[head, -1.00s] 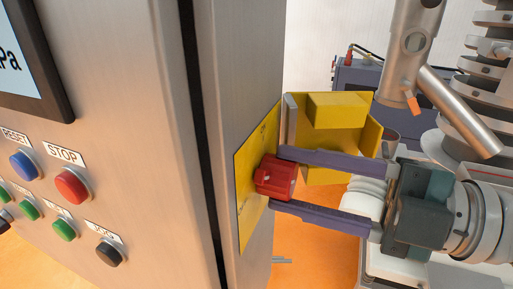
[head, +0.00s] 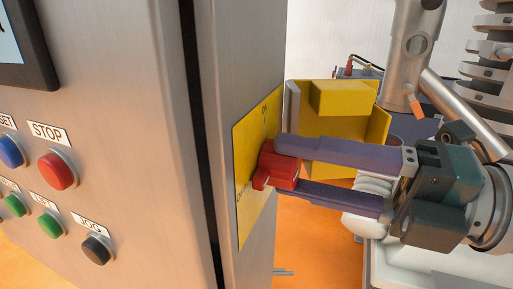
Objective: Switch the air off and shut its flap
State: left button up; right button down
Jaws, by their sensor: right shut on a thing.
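A red rotary knob (head: 274,168) sits on a yellow plate (head: 258,122) on the side of the steel cabinet. The plate carries small lettering near its top and lower left; the upper word looks like ON or OFF but is too small to be sure. A yellow flap (head: 335,115), box-shaped, stands open to the right of the plate. My right gripper (head: 290,168) is shut on the red knob, one purple finger above and one below it. The fingers cross in front of the flap's lower part. My left gripper is not in view.
The cabinet front on the left has a red STOP button (head: 57,169), a green button (head: 52,226), a black JOG button (head: 96,248) and a screen (head: 25,45). Machinery with a steel pipe (head: 413,55) stands behind at right. The floor is orange.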

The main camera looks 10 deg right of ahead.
dwell(0.4)
jog(key=shift+c, duration=1.5)
grip_release()
jog(key=shift+s+d+f+b, duration=0.2)
jog(key=shift+s+d+b, duration=0.15)
jog(key=shift+d, duration=0.1)
jog(key=b+v, duration=0.2)
jog(key=v, duration=0.6)
jog(key=shift+s+d+r+b, duration=0.2)
jog(key=shift+s+d+b, duration=0.05)
jog(key=shift+d+b, duration=0.1)
